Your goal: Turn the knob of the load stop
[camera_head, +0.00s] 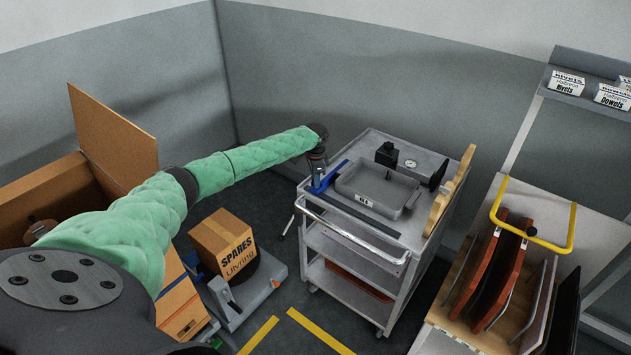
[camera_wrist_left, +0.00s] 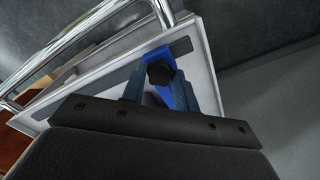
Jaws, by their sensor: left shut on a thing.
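The load stop is a blue bracket (camera_head: 329,177) at the left end of the grey cart's top. It also shows in the wrist view as a blue piece (camera_wrist_left: 163,54) with a dark lobed knob (camera_wrist_left: 160,73) on it. My left gripper (camera_head: 317,178) reaches down from above at that end of the cart. In the wrist view my left gripper's fingers (camera_wrist_left: 157,88) stand on either side of the knob, shut on it. Part of the knob's lower side is hidden between the fingers. My right gripper is not in view.
The cart (camera_head: 400,225) has a front push bar (camera_head: 352,232) close to the gripper and a grey tray (camera_head: 378,188) on top. A spares box (camera_head: 223,242) stands on a scale at the left. A panel rack (camera_head: 510,270) stands at the right.

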